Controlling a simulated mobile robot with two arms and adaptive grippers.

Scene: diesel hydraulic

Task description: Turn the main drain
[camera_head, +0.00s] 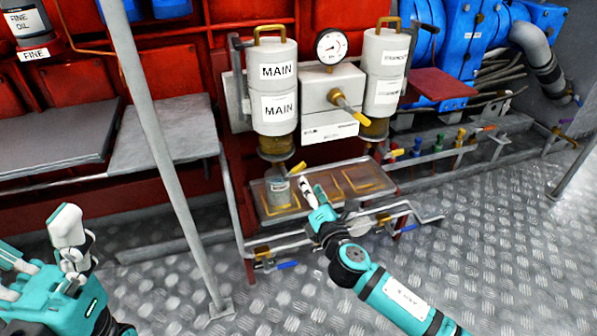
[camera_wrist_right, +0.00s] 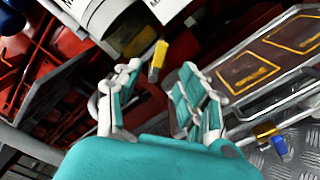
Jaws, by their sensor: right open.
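The main drain has a small yellow handle (camera_head: 299,168) under the left white filter canister labelled MAIN (camera_head: 278,90). In the right wrist view the yellow handle (camera_wrist_right: 157,62) shows just beyond the fingertips, in the gap between them. My right gripper (camera_head: 312,187) is open and empty, just below the handle in the head view and apart from it. It also shows in the right wrist view (camera_wrist_right: 158,82). My left gripper (camera_head: 38,240) is at the lower left, its fingers spread with nothing between them, far from the filters.
A tray with yellow outlines (camera_head: 350,183) lies below the canisters. A grey container (camera_head: 280,192) stands on it. A second canister (camera_head: 383,75), a gauge (camera_head: 331,46) and another yellow-handled valve (camera_head: 350,107) are nearby. A grey post (camera_head: 165,150) rises between my arms. The floor (camera_head: 500,230) is clear at right.

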